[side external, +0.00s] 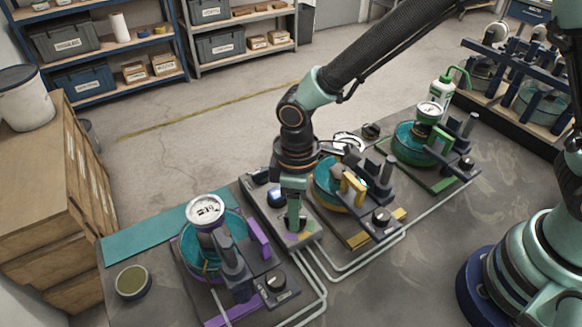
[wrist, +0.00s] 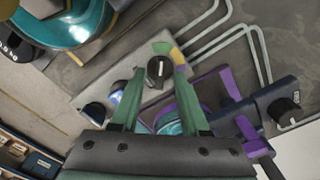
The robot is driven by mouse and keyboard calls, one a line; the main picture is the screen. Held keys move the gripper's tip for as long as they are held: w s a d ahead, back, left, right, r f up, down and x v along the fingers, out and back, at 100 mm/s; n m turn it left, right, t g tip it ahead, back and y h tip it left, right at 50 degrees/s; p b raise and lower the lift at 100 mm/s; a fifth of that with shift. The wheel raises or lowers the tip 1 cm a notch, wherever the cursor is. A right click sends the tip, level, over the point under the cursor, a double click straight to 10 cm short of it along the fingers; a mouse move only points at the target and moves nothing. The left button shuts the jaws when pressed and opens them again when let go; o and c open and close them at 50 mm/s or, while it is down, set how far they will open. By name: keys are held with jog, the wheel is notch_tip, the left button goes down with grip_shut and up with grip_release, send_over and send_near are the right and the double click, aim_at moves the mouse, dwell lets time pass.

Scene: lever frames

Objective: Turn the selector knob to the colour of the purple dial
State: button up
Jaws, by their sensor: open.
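The selector knob (wrist: 158,71) is black with a pale mark and sits on a grey panel (wrist: 120,72). Green, yellow and purple (wrist: 183,78) patches curve around one side of it; I cannot tell surely which one the mark faces. My gripper (wrist: 158,77) is open, its green fingertips on either side of the knob in the wrist view; contact is not clear. In the side view my gripper (side external: 294,226) points down over the panel and hides the knob. The purple dial (side external: 205,209) is a white round gauge on the purple-trimmed station at the left front.
A yellow-trimmed station (side external: 352,190) stands close right of the panel, with a green-trimmed one (side external: 424,150) beyond. Pale pipes (side external: 345,268) run along the bench. A small round pot (side external: 133,282) stands front left.

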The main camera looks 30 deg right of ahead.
jog(key=shift+f, duration=0.35)
grip_shut()
